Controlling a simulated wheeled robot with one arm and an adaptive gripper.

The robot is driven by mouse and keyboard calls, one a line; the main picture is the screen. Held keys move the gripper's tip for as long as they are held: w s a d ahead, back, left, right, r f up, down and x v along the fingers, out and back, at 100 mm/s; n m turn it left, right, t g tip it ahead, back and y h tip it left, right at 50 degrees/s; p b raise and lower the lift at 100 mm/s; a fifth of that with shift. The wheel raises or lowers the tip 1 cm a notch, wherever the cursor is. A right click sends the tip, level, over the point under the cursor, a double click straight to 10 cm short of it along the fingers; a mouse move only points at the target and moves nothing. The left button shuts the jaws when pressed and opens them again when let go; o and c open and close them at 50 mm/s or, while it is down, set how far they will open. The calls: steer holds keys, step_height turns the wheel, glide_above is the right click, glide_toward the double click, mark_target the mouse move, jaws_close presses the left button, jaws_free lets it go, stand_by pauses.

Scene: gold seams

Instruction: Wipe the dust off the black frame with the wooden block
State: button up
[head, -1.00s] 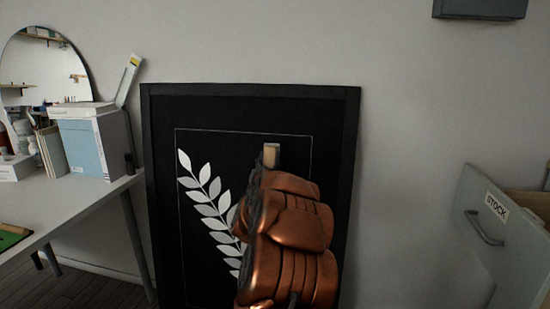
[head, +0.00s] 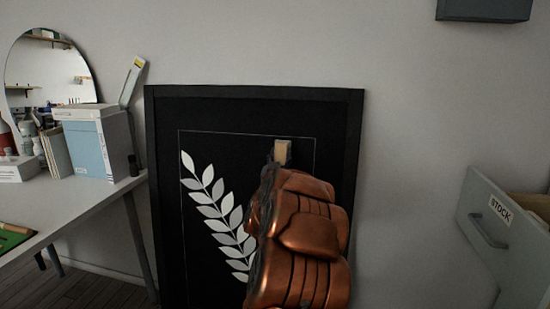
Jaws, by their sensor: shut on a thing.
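The black frame (head: 255,92) leans upright against the grey wall, with a thin pale inner line and a silver leaf sprig (head: 214,215) on its dark panel. My gripper (head: 281,155), at the end of my copper-coloured arm, is in front of the frame's upper right part. It is shut on the wooden block (head: 282,150), whose pale top end shows above my arm. I cannot tell whether the block touches the panel. My arm hides the lower right of the frame. No dust can be made out at this size.
A white table (head: 95,205) at the left holds a round mirror (head: 50,72), box files (head: 98,140) and a green mat (head: 12,240). An open grey drawer (head: 490,235) labelled STOCK juts out at the right. A dark box (head: 484,9) is at the upper right.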

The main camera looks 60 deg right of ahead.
steer(key=shift+s+d+b, duration=0.25)
steer(key=shift+s+b, duration=0.05)
steer(key=shift+s, duration=0.4)
steer(key=shift+s+d+b, duration=0.3)
steer(key=shift+s+b, duration=0.05)
steer(key=shift+s, duration=0.4)
steer(key=shift+s+d+b, duration=0.25)
steer(key=shift+s+b, duration=0.05)
steer(key=shift+s, duration=0.4)
steer(key=s+a, duration=0.2)
steer(key=a, duration=0.3)
steer(key=shift+a+r, duration=0.3)
steer(key=shift+r, duration=0.15)
steer(key=shift+s+a+r, duration=0.1)
steer(key=shift+s+a, duration=0.15)
steer(key=shift+a, duration=0.45)
steer(key=shift+s+a+r, duration=0.1)
steer(key=shift+s+a, duration=0.15)
steer(key=shift+a, duration=0.45)
